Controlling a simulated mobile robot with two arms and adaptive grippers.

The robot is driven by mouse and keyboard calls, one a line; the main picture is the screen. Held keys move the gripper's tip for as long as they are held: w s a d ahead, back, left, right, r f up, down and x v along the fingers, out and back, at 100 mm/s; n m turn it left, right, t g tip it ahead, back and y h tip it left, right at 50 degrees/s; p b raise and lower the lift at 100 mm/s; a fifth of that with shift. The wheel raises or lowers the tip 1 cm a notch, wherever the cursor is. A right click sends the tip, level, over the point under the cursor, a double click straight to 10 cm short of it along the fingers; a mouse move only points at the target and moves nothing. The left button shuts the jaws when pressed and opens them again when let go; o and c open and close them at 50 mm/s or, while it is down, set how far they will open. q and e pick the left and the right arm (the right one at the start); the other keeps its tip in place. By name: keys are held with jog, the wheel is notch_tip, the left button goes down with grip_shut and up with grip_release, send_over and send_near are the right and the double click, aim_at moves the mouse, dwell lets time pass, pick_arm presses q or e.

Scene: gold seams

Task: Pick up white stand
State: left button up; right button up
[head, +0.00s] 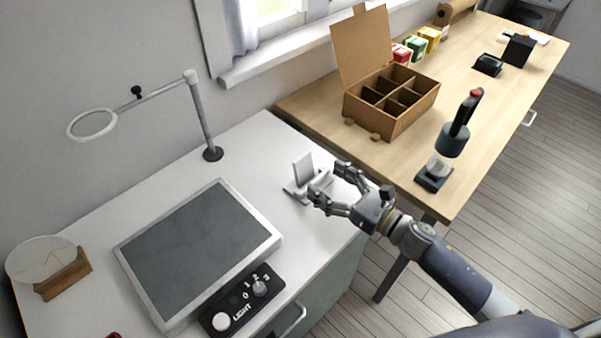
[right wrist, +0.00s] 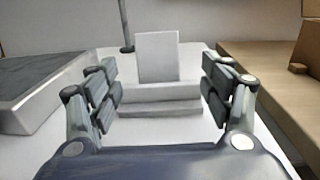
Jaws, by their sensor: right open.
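The white stand (head: 303,172) stands upright on the white cabinet top, near its right edge. It has a low stepped base and an upright back plate. In the right wrist view the white stand (right wrist: 158,62) is centred ahead, between the two open fingers. My right gripper (head: 332,181) is open, with its fingers near the stand's right side in the head view. The right gripper (right wrist: 160,92) holds nothing. I cannot tell whether a finger touches the stand. My left gripper is not in view.
A dark panel (head: 197,243) and a control box (head: 241,300) lie left of the stand. A ring on a post (head: 202,120) rises behind. A wooden table (head: 419,181) with a cardboard box (head: 391,112) adjoins at right. A round plate (head: 40,258) leans far left.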

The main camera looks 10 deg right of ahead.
aim_at(305, 163)
jog(key=x, duration=0.2)
jog(key=shift+w+a+r+p, duration=0.25)
jog(key=shift+w+p, duration=0.05)
jog(key=shift+w+a, duration=0.15)
jog(key=shift+w, duration=0.1)
jog(key=shift+w+a+r+p, duration=0.9)
jog(key=shift+w+a+p, duration=0.15)
jog(key=shift+w+a, duration=0.05)
jog(key=shift+w+a+f, duration=0.3)
jog(key=shift+w+a, duration=0.25)
jog(key=shift+w, duration=0.2)
jog(key=shift+w+f, duration=0.1)
jog(key=shift+w, duration=0.05)
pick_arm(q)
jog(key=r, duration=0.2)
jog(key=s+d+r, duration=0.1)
pick_arm(e)
jog(key=c, duration=0.3)
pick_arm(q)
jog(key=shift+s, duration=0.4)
pick_arm(e)
jog(key=c, duration=1.3)
